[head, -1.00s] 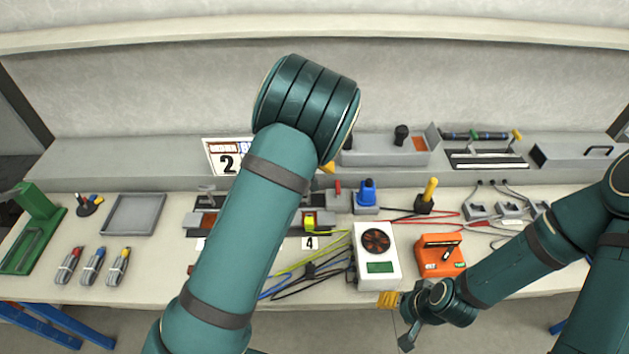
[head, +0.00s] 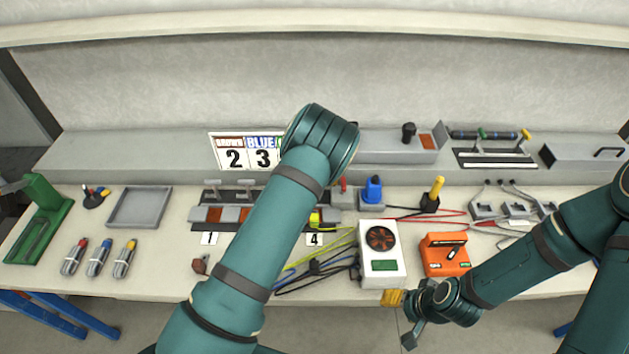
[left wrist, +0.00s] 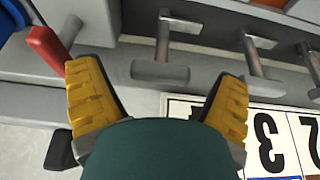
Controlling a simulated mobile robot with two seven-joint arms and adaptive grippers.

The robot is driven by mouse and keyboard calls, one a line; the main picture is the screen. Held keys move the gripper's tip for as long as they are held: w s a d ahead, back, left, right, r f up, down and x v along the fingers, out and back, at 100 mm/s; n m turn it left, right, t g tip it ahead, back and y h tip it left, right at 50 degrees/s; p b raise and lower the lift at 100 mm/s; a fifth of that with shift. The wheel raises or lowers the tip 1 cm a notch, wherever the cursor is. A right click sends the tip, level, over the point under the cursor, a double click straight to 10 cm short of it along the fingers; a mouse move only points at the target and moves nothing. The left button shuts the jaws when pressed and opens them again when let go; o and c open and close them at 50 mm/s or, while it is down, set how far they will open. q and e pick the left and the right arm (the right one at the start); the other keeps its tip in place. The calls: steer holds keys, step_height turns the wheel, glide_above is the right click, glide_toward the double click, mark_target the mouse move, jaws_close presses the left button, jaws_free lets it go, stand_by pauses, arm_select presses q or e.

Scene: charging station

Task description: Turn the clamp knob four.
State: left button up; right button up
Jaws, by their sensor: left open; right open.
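The clamp block (head: 197,215) is a grey fixture with T-shaped handles, a "1" label at its left end and a "4" label (head: 314,240) at its right. My left arm hides its middle. In the left wrist view the clamp knob four (left wrist: 160,72), the grey T-handle nearest the red lever (left wrist: 46,48), shows between the fingertips of my left gripper (left wrist: 160,88). The gripper is open, with a yellow pad on each side of the handle; contact cannot be told. My left gripper is hidden in the head view. My right gripper (head: 396,302) is open at the table's front edge.
Other T-handles (left wrist: 262,85) stand to the right in the left wrist view. A numbered sign (head: 235,153) leans behind the block. A white meter (head: 382,265), cables (head: 325,268) and an orange box (head: 446,265) lie to the right. A grey tray (head: 140,207) is at left.

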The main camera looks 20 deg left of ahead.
arm_select(q)
steer(key=c, duration=1.2)
steer(key=shift+n, duration=0.4)
steer(key=shift+d+n+y, duration=0.1)
steer(key=shift+n+y, duration=0.4)
steer(key=shift+n, duration=0.5)
steer(key=n+g+y+b, duration=0.1)
steer(key=n, duration=0.1)
steer(key=shift+w+f+n+b, duration=0.1)
steer(key=shift+n+b, duration=0.2)
steer(key=shift+b, duration=0.05)
steer(key=shift+c, duration=0.2)
steer(key=n+g+b, duration=0.1)
steer(key=n+b, duration=0.2)
steer(key=n, duration=0.1)
steer(key=n+g+y+b, duration=0.1)
steer(key=n+g+b, duration=0.1)
steer(key=n+b, duration=0.1)
steer(key=shift+n+b, duration=0.4)
steer(key=shift+n, duration=0.2)
steer(key=shift+w+n+g+b, duration=0.1)
steer(key=shift+n+g+b, duration=0.45)
steer(key=shift+n, duration=0.55)
steer(key=shift+n+g+b, duration=0.25)
steer(key=shift+n+b, duration=0.45)
steer(key=shift+n, duration=0.4)
